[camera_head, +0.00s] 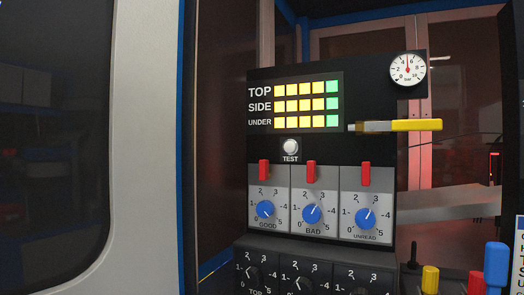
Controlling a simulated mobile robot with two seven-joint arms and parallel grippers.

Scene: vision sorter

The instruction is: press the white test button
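The white test button (291,147) is a small round white cap on the dark control panel (375,90). The word TEST stands just below it. It sits under three rows of square lamps and above the blue dials. Nothing covers it and nothing touches it. The lamp rows (306,104) are labelled TOP, SIDE and UNDER; their squares are yellow, with a green one at the right end of each row. Neither of my grippers shows in the head view.
Blue dials GOOD (265,209), BAD (312,213) and UNREAD (366,218) sit below, with red tabs above them. A yellow lever (416,125) juts out right of the panel, under a gauge (407,69). Blue (496,264), yellow (430,279) and red handles stand lower right.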

